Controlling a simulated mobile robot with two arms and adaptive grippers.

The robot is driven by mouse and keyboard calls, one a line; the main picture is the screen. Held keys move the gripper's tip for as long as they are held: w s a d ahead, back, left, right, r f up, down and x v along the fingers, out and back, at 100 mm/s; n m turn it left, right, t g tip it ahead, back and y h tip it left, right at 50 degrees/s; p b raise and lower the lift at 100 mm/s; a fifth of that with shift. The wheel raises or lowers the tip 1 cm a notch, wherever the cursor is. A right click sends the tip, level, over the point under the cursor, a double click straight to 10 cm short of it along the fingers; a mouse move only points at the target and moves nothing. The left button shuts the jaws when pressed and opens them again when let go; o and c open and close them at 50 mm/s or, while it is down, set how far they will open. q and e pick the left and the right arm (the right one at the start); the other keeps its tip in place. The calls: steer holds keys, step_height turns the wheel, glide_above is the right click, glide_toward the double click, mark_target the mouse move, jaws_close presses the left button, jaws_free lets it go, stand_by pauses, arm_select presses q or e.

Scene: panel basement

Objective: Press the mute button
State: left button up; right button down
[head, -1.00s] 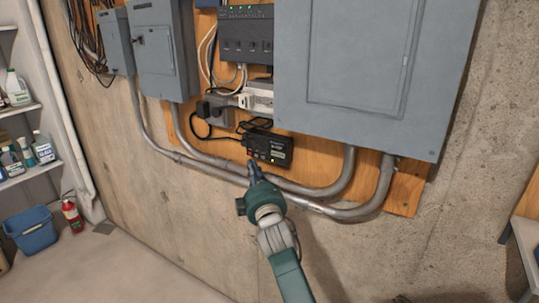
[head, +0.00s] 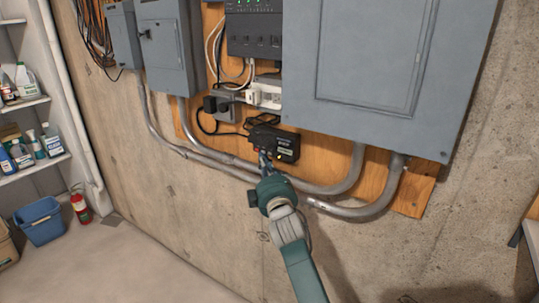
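A small black box (head: 283,145) with a label and small buttons or lights along its lower front is mounted on the wooden board, below the white outlet. Its buttons are too small to tell which is mute. My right gripper (head: 263,158) comes up from below. Its fingers look closed together, with nothing held, and the tips are at the lower left part of the box's front, covering some of it. I cannot tell whether they touch it. My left gripper is not in view.
Metal conduits (head: 340,187) run just below the box, close to my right gripper. A large grey panel (head: 385,65) stands out at the upper right. A black adapter (head: 210,104) and cables are at the left. Open concrete wall lies below.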

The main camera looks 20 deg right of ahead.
steer(key=shift+w+d, duration=0.1)
stand_by(0.7)
steer(key=shift+w+d, duration=0.15)
steer(key=shift+d, duration=0.1)
steer(key=shift+w+d, duration=0.2)
steer(key=shift+d, duration=0.05)
stand_by(0.7)
stand_by(0.4)
steer(key=shift+s+a, duration=0.5)
steer(key=shift+a, duration=0.1)
steer(key=shift+s+a+p, duration=0.25)
steer(key=shift+s+a, duration=0.5)
steer(key=shift+a, duration=0.25)
steer(key=shift+s+a+p, duration=0.25)
steer(key=shift+s+a, duration=0.5)
steer(key=shift+a, duration=0.2)
